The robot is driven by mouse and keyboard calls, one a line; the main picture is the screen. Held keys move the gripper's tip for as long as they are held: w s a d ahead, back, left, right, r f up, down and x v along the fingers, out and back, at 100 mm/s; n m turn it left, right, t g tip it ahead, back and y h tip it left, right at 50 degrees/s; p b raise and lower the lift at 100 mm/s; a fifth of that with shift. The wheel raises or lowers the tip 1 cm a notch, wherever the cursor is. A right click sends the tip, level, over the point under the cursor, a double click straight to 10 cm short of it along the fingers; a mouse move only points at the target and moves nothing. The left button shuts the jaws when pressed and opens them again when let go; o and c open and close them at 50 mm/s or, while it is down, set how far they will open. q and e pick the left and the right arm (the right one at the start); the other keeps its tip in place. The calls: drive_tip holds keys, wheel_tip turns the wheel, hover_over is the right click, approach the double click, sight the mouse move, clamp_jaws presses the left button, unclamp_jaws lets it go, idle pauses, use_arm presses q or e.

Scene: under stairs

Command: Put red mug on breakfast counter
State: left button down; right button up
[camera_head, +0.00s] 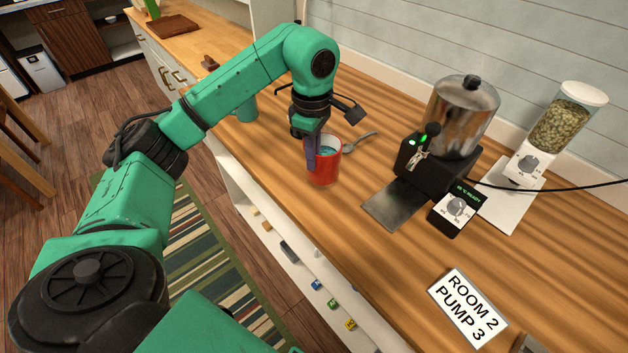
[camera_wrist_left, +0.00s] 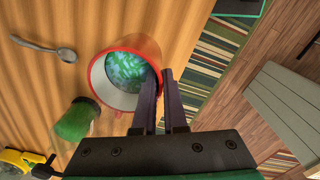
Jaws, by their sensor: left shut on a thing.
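The red mug (camera_head: 326,174) is upright at the wooden counter (camera_head: 385,268), near its front edge; I cannot tell whether its base touches the wood. It also shows in the left wrist view (camera_wrist_left: 153,48), with a pale inside and blue-green contents. My left gripper (camera_head: 311,160) comes down over the mug's left side and is shut on its rim. In the left wrist view the two dark fingers (camera_wrist_left: 161,100) straddle the mug's wall. My right gripper is not in view.
A spoon (camera_head: 360,142) lies beside the mug. A coffee machine (camera_head: 462,118) and a bean dispenser (camera_head: 560,125) stand to the right. A sign (camera_head: 467,306) reads "ROOM 2 PUMP 3". A green object (camera_head: 247,111) stands behind my arm.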

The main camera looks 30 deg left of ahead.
sight(313, 178)
use_arm(q)
wheel_tip(313, 178, down, 5)
drive_tip(key=shift+s+r+p, duration=0.1)
drive_tip(key=shift+s+p, duration=0.05)
drive_tip(key=shift+p, duration=0.45)
drive_tip(key=shift+f, duration=0.65)
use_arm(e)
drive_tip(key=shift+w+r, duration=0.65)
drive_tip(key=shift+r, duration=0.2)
use_arm(q)
drive_tip(key=c, duration=1)
unclamp_jaws()
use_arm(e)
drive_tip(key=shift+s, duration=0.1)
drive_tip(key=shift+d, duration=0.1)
